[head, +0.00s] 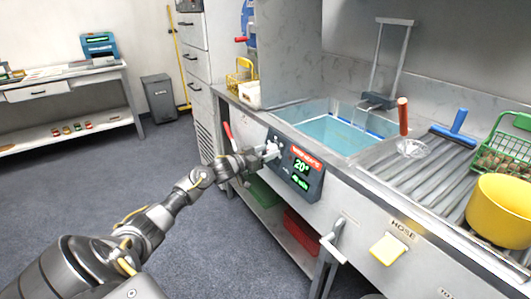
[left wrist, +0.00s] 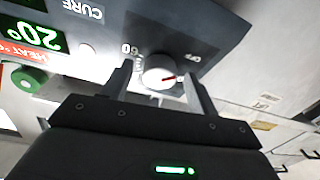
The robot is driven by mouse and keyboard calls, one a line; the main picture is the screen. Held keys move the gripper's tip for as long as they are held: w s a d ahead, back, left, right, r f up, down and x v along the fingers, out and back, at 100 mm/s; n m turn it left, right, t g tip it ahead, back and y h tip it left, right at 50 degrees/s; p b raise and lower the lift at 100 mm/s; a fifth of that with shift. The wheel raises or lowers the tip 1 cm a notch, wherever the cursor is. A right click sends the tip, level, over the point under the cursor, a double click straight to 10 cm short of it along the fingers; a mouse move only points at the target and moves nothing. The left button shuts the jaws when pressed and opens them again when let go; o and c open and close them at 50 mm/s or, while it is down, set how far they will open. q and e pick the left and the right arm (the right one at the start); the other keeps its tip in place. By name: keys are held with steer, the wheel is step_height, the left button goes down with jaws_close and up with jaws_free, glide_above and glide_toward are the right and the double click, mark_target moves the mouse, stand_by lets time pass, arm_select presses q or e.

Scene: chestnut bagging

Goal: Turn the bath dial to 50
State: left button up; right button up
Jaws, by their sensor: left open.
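The bath's control panel (head: 297,166) is on the front of the metal counter, with a green display reading 20°. My left gripper (head: 270,150) is at the left part of the panel. In the left wrist view its fingers (left wrist: 158,82) are open, one on each side of the dial; whether they touch it I cannot tell. The bath basin (head: 285,111) with blue water is behind the panel. My right gripper is not in view.
A metal lever (head: 331,245) and a yellow switch (head: 388,249) are on the counter front. The floor at left is clear.

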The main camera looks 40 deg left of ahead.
arm_select(q)
steer(key=shift+c, duration=0.2)
steer(key=c, duration=0.9)
steer(key=shift+r, duration=0.1)
steer(key=shift+c, duration=0.3)
steer(key=shift+a, duration=0.1)
